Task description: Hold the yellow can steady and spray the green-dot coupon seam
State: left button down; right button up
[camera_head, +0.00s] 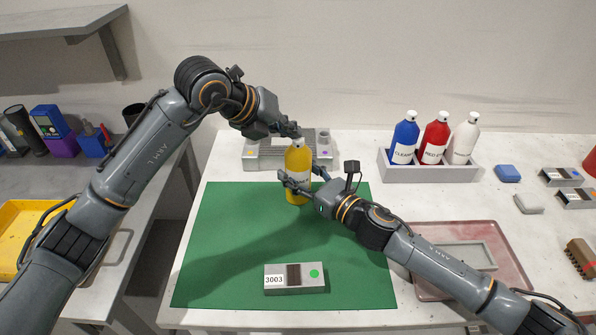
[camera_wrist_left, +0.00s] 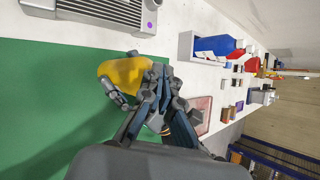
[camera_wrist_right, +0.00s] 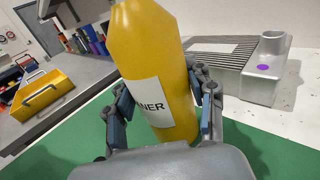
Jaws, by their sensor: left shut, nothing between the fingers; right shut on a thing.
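The yellow can (camera_head: 298,160) stands upright near the back edge of the green mat (camera_head: 225,255). My right gripper (camera_head: 297,183) is shut around its body; in the right wrist view the can (camera_wrist_right: 155,60) is between the fingers, its white label partly showing. The green-dot coupon (camera_head: 294,279), labelled 3003, lies at the mat's front.
A grey finned fixture with a purple dot (camera_head: 258,155) stands behind the can. A grey rack (camera_head: 430,173) holds blue, red and white bottles. A reddish tray (camera_head: 478,235) lies at right. The mat between can and coupon is clear.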

pick_arm(q)
jog(key=shift+s, duration=0.1)
dwell(0.3)
notch_tip(320, 180, up, 6)
dwell(0.6)
jog(key=shift+r, duration=0.2)
dwell(1.5)
